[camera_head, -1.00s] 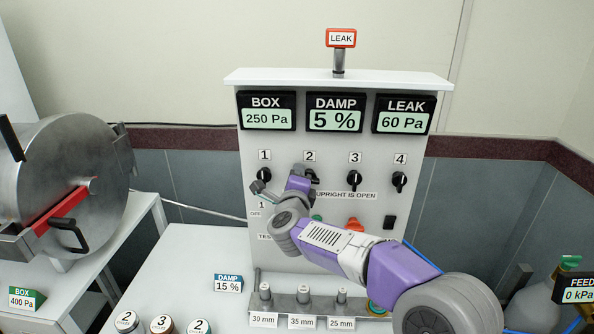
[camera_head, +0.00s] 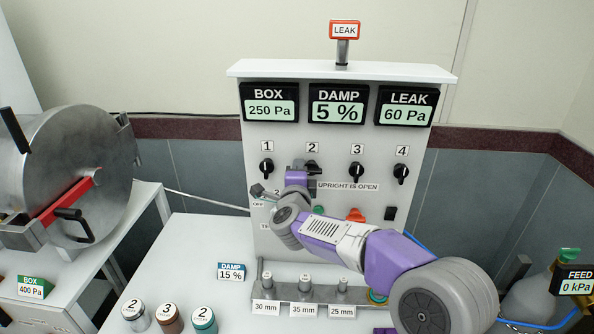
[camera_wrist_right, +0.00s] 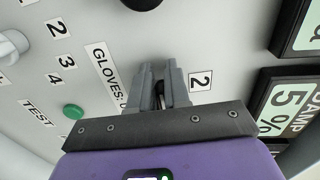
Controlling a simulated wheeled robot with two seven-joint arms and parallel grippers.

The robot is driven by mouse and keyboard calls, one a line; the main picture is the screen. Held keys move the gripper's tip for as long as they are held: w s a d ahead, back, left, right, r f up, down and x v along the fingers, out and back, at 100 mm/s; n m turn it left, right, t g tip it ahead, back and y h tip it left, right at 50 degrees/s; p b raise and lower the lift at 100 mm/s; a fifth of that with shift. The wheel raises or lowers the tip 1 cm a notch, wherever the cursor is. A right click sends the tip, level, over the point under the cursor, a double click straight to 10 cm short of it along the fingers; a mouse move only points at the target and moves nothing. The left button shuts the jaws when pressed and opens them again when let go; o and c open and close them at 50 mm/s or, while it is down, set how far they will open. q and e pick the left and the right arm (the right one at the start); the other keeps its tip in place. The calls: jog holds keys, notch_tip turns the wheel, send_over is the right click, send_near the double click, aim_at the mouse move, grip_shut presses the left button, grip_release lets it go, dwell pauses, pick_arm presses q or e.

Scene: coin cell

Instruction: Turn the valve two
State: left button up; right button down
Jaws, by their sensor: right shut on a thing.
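Valve two (camera_head: 313,165) is a small black knob under the label 2 on the white panel, mostly hidden by my right gripper. My right gripper (camera_head: 307,168) is up against the panel at this knob, its purple body just left of and below it. In the right wrist view, the grey fingers (camera_wrist_right: 168,88) are close together beside the 2 label (camera_wrist_right: 201,81), with a dark part of the knob between them. The knob's exact angle is hard to tell. My left gripper is not in view.
Black knobs one (camera_head: 266,168), three (camera_head: 357,172) and four (camera_head: 401,172) flank it. Displays above read BOX 250 Pa, DAMP 5 % and LEAK 60 Pa. A rack of pegs (camera_head: 303,285) stands below my right arm. A steel chamber (camera_head: 85,165) is at the left.

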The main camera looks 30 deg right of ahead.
jog(key=c, duration=1.3)
grip_release()
jog(key=shift+s+d+f+h, duration=0.2)
jog(key=shift+d+h, duration=0.1)
jog(key=shift+d, duration=0.25)
jog(key=o, duration=0.5)
jog(key=shift+s+d+r, duration=0.1)
jog(key=shift+s+d, duration=0.05)
jog(key=shift+d, duration=0.05)
jog(key=shift+a, duration=0.1)
jog(key=shift+w+a, duration=0.2)
jog(key=shift+a, duration=0.05)
jog(key=shift+s+a, duration=0.1)
jog(key=v, duration=0.7)
jog(key=shift+s, duration=0.2)
jog(key=shift+r, duration=0.15)
